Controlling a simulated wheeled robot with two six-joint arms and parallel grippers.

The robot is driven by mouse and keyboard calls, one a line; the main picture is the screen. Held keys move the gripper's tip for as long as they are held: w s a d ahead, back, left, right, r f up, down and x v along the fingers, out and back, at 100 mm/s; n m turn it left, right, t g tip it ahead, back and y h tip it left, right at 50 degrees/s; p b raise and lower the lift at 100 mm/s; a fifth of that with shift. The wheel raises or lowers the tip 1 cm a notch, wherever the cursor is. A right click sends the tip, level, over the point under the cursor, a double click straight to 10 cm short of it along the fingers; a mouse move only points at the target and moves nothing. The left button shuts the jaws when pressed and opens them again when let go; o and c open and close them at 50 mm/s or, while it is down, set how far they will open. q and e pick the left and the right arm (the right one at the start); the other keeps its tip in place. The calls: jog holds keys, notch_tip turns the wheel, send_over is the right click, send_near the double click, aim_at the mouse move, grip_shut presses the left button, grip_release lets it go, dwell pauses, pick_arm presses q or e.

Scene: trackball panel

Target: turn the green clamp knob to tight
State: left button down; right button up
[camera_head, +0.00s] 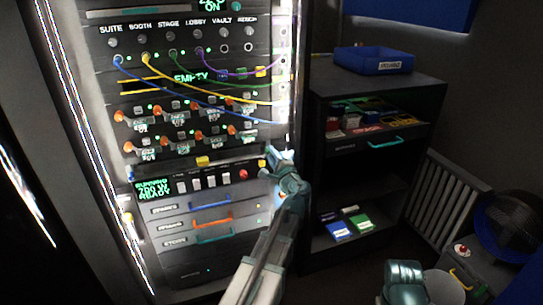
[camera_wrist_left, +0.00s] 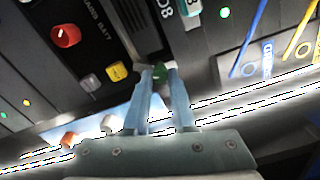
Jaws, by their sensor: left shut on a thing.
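The green clamp knob (camera_wrist_left: 160,73) shows in the left wrist view between the tips of my left gripper (camera_wrist_left: 160,78), which is shut on it. A pale end sits beside the knob at the right fingertip. In the head view my left gripper (camera_head: 273,158) reaches the right edge of the rack panel, just right of the red knob. The knob is hidden there behind the fingers, and I cannot tell how far it is turned. My right gripper's fingers are not in view.
The rack (camera_head: 185,150) has colored patch cables, orange-red knobs and drawers with handles. In the wrist view a red knob (camera_wrist_left: 66,36) and a yellow button (camera_wrist_left: 116,71) are nearby. A dark shelf unit (camera_head: 405,88) with a blue bin (camera_head: 373,61) stands right.

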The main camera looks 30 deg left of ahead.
pick_arm(q)
jog(key=m, duration=1.1)
jog(key=shift+s+f, duration=0.1)
jog(key=shift+m, duration=0.3)
dwell(0.3)
jog(key=c, duration=0.7)
grip_release()
jog(key=shift+c, duration=0.2)
jog(key=v, duration=1.3)
jog(key=shift+s+d, duration=0.25)
jog(key=shift+d, duration=0.1)
